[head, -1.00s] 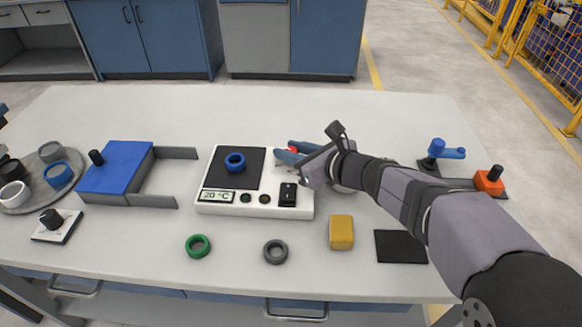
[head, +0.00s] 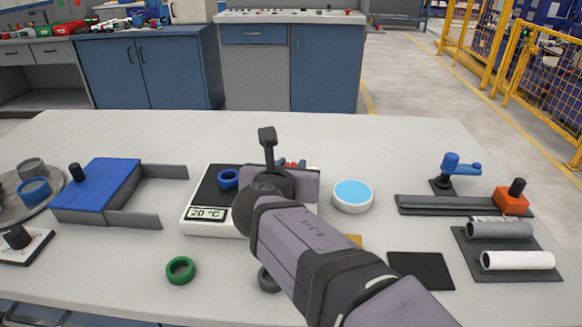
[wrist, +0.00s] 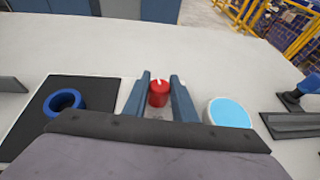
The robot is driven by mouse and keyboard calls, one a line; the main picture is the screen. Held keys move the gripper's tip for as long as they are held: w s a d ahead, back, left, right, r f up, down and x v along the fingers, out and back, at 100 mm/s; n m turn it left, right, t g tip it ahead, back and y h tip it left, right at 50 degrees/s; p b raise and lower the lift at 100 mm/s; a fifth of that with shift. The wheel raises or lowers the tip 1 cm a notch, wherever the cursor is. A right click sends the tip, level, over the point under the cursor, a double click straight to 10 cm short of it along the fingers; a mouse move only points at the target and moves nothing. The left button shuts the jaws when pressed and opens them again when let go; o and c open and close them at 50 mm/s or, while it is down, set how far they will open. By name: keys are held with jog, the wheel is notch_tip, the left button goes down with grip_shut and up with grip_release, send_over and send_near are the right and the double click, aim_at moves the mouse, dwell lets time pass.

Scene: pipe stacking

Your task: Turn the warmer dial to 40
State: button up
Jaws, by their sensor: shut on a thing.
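The warmer (head: 190,226) is a white box with a black plate, and its display (head: 208,214) reads 20 °C. A blue ring (head: 228,179) sits on the plate; it also shows in the wrist view (wrist: 62,102). The dial is a red knob (wrist: 158,94) with a white mark on top, pointing roughly away from me in the wrist view. My gripper (wrist: 160,88) is shut on the red dial, one blue-grey finger on each side. In the head view, my wrist covers the warmer's right part and most of the dial.
A round light-blue-topped disc (head: 352,194) stands just right of my gripper. A green ring (head: 180,270) lies in front. A blue slide block (head: 98,186) is at left. A rail with an orange block (head: 511,202) and a tray of tubes (head: 520,260) are at right.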

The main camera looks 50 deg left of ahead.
jog(key=shift+a+r+m+t+h+p, duration=0.1)
jog(key=shift+r+m+t+h+p, duration=0.15)
jog(key=shift+m+t+h+p, duration=0.6)
jog(key=shift+m+p, duration=0.25)
jog(key=shift+p, duration=0.45)
jog(key=shift+f+h, duration=0.2)
jog(key=shift+h, duration=0.15)
jog(key=o, duration=1)
jog(key=shift+o, duration=0.2)
jog(key=shift+p+v, duration=0.35)
jog(key=shift+v, duration=3.35)
